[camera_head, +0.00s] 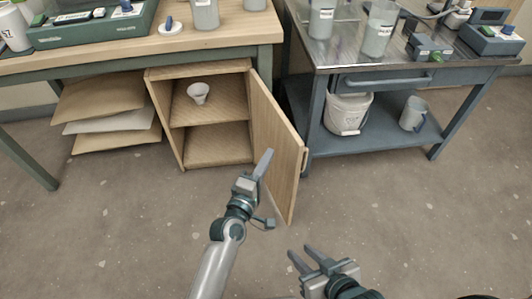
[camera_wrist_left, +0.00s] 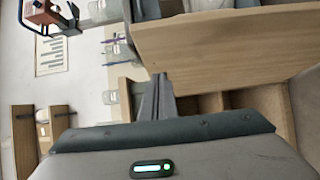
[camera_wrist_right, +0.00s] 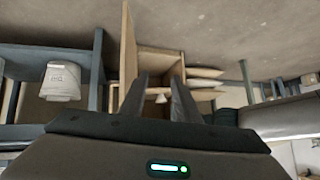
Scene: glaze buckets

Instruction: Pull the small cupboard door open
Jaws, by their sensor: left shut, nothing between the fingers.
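The small wooden cupboard (camera_head: 160,120) stands under the wooden table. Its door (camera_head: 277,150) is swung wide open on the right side, with a light handle (camera_head: 305,160) on its outer face. Two shelf spaces show inside, with a white funnel (camera_head: 198,92) on the upper one. My left gripper (camera_head: 265,160) is shut and empty, in front of the opening beside the door's inner side; I cannot tell if it touches. The door also shows in the right wrist view (camera_wrist_right: 129,55). My right gripper (camera_head: 301,256) is open and empty, low and well short of the door.
The floor in front is clear.

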